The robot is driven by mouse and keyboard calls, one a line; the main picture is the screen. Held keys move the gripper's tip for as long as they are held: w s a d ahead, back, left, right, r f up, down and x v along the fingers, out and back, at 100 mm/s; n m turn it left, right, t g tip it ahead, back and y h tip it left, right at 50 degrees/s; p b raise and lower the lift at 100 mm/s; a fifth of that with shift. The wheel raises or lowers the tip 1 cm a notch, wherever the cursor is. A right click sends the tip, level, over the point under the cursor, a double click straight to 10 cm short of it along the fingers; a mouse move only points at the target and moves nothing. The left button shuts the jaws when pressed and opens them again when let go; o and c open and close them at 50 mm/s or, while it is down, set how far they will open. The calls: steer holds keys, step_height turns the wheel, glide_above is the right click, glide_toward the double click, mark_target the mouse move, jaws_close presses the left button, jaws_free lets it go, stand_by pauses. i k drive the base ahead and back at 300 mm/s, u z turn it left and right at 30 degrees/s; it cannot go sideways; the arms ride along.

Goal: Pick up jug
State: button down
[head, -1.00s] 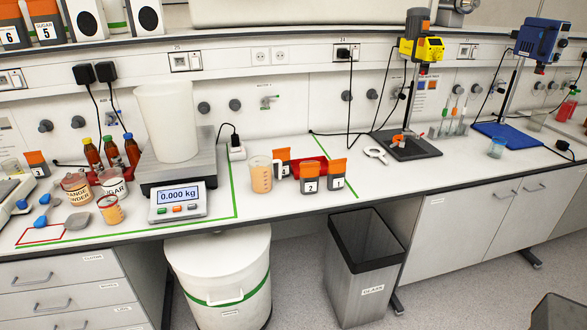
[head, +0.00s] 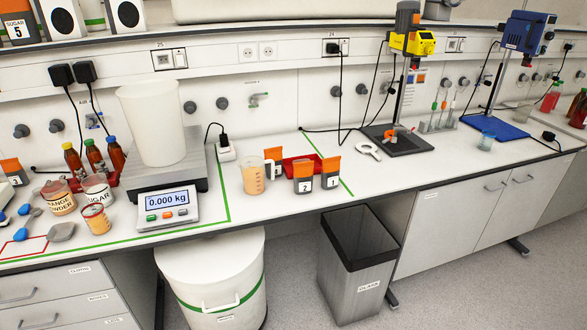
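A translucent jug (head: 253,178) with orange contents and a pale handle on its right side stands upright on the white bench. It is right of the scale (head: 166,201) and left of the orange-lidded containers numbered 2 (head: 304,186) and 1 (head: 330,181). Another orange-lidded container (head: 273,159) stands close behind the jug's handle. A large white beaker (head: 152,125) stands on the scale, which reads 0.000 kg. My gripper is not in view.
A red tray (head: 299,165) lies behind the containers. Powder and sugar tubs (head: 97,191) and brown bottles (head: 94,156) stand at left. A white drum (head: 212,275) and a grey bin (head: 358,262) stand below the bench. The bench front before the jug is clear.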

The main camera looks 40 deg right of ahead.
mark_target(252, 168)
steer(key=z, duration=0.65)
steer(key=k, duration=0.95)
steer(key=u, duration=0.05)
steer(key=i, duration=0.75)
steer(key=z, duration=0.05)
